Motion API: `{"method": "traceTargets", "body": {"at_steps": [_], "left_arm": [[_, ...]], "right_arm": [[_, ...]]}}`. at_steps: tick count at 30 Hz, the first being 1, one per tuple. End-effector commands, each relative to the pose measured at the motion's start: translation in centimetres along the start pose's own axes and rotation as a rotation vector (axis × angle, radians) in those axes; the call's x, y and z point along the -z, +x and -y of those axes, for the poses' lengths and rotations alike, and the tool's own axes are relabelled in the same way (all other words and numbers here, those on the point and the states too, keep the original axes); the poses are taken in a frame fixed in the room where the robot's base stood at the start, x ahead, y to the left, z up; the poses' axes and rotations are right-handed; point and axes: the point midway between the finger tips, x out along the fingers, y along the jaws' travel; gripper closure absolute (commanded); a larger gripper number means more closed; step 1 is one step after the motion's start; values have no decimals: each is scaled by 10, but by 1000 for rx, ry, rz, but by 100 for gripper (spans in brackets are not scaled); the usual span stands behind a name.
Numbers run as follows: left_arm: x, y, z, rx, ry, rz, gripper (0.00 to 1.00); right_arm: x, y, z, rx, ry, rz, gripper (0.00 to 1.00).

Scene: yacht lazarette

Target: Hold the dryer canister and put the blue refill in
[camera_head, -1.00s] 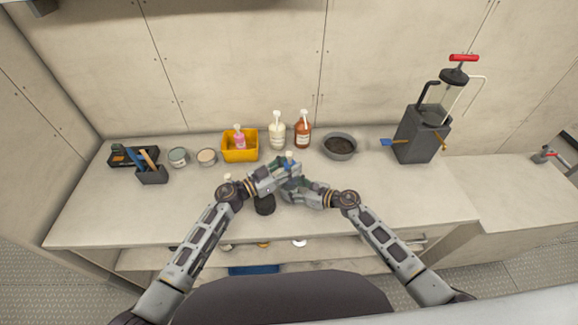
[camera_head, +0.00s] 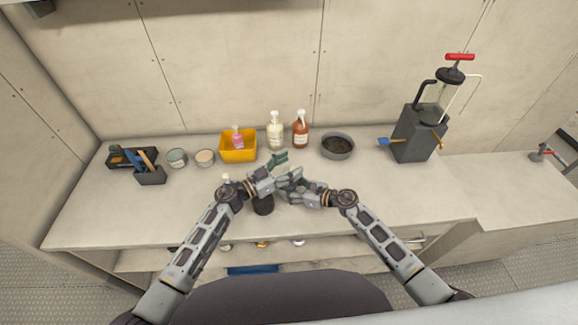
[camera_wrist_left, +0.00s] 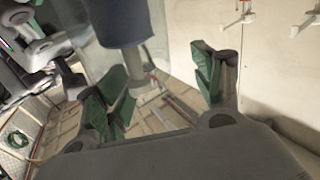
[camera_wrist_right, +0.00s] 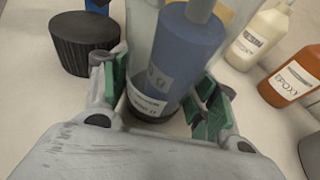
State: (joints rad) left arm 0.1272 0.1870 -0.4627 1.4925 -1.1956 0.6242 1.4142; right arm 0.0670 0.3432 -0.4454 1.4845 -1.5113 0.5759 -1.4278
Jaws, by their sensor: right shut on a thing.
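The clear dryer canister (camera_wrist_right: 137,30) stands between the fingers of my right gripper (camera_wrist_right: 160,88), which is shut on it. The blue refill (camera_wrist_right: 183,50), with a label and a grey stem on top, is inside the clear wall, its lower end close to the dark base. The refill's blue body also shows at the top of the left wrist view (camera_wrist_left: 120,22). My left gripper (camera_wrist_left: 152,80) is open and empty beside the canister's top, its fingers apart. In the head view the grippers (camera_head: 282,164) hide most of the canister.
A black ridged cap (camera_wrist_right: 78,45) lies on the counter beside the canister; in the head view it is below the left gripper (camera_head: 264,206). Behind stand a yellow bin (camera_head: 238,158), white bottle (camera_head: 275,135), brown bottle (camera_head: 300,133) and grey bowl (camera_head: 338,146).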

Motion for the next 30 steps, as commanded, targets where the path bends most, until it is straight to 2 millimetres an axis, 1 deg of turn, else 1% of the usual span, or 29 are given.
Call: {"method": "traceTargets", "body": {"at_steps": [1, 5, 11, 23, 26, 27, 30], "left_arm": [[-45, -14, -4, 8, -1, 73, 39], [-44, -15, -4, 8, -1, 72, 39], [-41, -23, -5, 8, 0, 67, 39], [-24, -55, -7, 4, 6, 41, 39], [-18, -63, -7, 3, 8, 33, 39], [-17, -67, -8, 2, 8, 31, 39], [-10, -74, -8, 1, 9, 19, 39]], "right_arm": [[10, 2, -9, -17, 13, -10, 60], [12, 2, -9, -16, 14, -12, 59], [13, 1, -8, -15, 15, -16, 58], [15, -1, -4, -6, 14, -19, 58], [15, -1, -3, -4, 13, -19, 59], [14, -1, -3, -3, 13, -19, 63], [14, -1, -2, -3, 11, -19, 63]]}}
